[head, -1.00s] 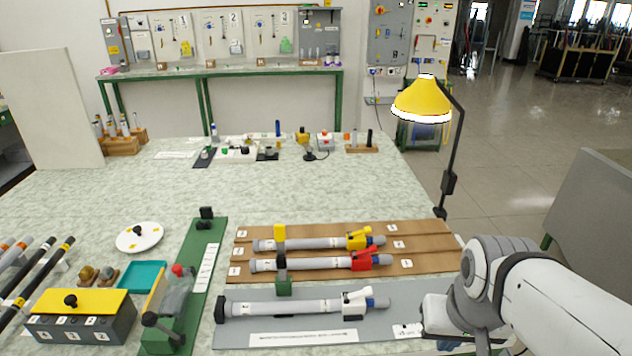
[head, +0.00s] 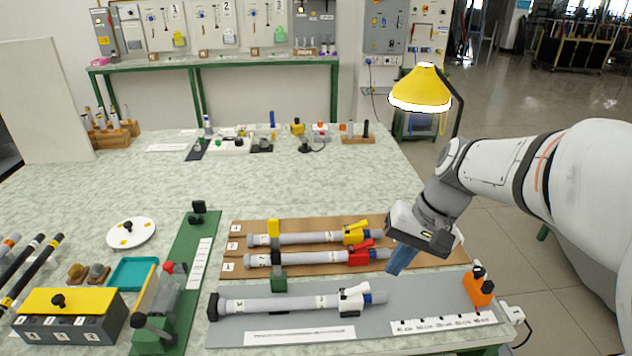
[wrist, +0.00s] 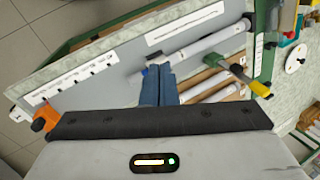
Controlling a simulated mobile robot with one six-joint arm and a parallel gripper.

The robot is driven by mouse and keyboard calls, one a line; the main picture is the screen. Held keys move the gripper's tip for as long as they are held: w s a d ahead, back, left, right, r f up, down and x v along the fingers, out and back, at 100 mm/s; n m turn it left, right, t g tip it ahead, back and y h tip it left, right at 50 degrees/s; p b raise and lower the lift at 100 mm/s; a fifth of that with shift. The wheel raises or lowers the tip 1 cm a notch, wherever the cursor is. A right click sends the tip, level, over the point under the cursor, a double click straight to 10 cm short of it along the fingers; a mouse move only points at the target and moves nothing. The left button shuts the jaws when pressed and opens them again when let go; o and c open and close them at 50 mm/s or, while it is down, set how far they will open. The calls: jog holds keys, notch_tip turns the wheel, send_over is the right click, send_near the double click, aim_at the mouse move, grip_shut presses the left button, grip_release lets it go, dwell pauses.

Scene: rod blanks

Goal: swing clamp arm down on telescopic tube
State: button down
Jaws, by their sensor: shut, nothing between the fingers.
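In the wrist view the fingers (wrist: 158,72) partly hide the right end of the front tube (wrist: 215,42).
A green stand (head: 278,284) with a yellow top rises behind the front tube. An orange block (head: 478,289) and a ruler strip (head: 443,322) are at the grey mat's (head: 420,301) right. The desk lamp (head: 420,90) is close behind my arm.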

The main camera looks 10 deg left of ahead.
jog(key=w+a+f+n+g+y, duration=0.1)
jog(key=w+a+y, duration=0.3)
jog(key=w, duration=0.4)
jog(key=w+a+f+n+g+y+b, duration=0.1)
jog(key=w+a+f+g+y, duration=0.3)
jog(key=w+a, duration=0.3)
jog(key=w+a+f+n+g+y, duration=0.2)
jog(key=w+a, duration=0.4)
jog(key=w, duration=0.4)
jog(key=shift+w+f+g+y+b, duration=0.4)
jog(key=shift+f+y, duration=0.35)
jog(key=shift+y, duration=0.45)
jog(key=shift+s+a, duration=0.1)
jog(key=s+a+r+p, duration=0.1)
jog(key=s+a+p, duration=0.1)
jog(key=s+a, duration=0.6)
jog(key=shift+s, duration=0.25)
jog(key=shift+d, duration=0.1)
